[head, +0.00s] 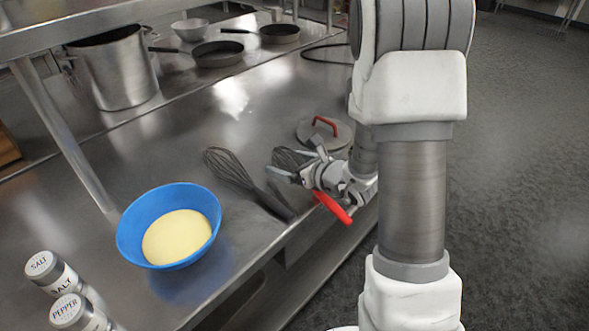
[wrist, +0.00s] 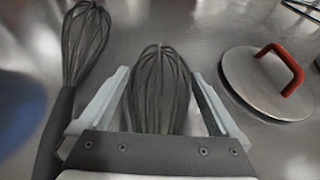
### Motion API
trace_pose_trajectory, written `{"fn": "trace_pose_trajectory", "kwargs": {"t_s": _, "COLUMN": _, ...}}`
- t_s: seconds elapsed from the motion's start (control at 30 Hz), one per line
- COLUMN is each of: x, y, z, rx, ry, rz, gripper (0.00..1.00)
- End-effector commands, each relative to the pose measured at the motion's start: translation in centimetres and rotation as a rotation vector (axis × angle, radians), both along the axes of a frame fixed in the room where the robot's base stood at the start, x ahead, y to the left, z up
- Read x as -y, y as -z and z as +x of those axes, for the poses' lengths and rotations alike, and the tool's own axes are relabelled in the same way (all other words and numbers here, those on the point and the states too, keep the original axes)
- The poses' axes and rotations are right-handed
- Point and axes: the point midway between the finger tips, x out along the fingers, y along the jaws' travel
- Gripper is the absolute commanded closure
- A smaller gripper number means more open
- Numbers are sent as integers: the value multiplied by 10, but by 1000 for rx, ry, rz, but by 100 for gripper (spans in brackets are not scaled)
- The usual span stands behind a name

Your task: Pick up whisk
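One whisk (head: 289,158) with dark wires lies on the steel counter at my gripper (head: 296,160). In the wrist view its wire head (wrist: 159,92) sits between the two spread fingers of my gripper (wrist: 160,76), with gaps on both sides. Its handle end is hidden there by the gripper body. A red handle-like piece (head: 333,208) sticks out below the gripper; I cannot tell if it belongs to this whisk. A second whisk (head: 229,167) with a black handle lies just left of the gripper, also in the wrist view (wrist: 83,45). My gripper is open.
A lid with a red handle (head: 324,133) lies right behind the gripper. A blue bowl (head: 128,234) with yellow contents stands left, near salt (head: 56,279) and pepper shakers (head: 82,315). A pot (head: 118,68) and pans (head: 218,54) stand farther back. The counter's front edge is close.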

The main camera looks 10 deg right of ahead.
Motion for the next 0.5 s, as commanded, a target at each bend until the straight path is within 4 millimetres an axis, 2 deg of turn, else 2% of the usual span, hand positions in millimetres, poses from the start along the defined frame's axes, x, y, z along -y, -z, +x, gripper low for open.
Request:
{"fn": "trace_pose_trajectory", "kwargs": {"t_s": 0.03, "x": 0, "y": 0, "z": 0, "rx": 0, "ry": 0, "rz": 0, "gripper": 13}}
{"fn": "trace_pose_trajectory", "kwargs": {"t_s": 0.07, "x": 0, "y": 0, "z": 0, "rx": 0, "ry": 0, "rz": 0, "gripper": 18}}
{"fn": "trace_pose_trajectory", "kwargs": {"t_s": 0.4, "x": 0, "y": 0, "z": 0, "rx": 0, "ry": 0, "rz": 0, "gripper": 79}}
{"fn": "trace_pose_trajectory", "kwargs": {"t_s": 0.5, "x": 0, "y": 0, "z": 0, "rx": 1, "ry": 0, "rz": 0, "gripper": 94}}
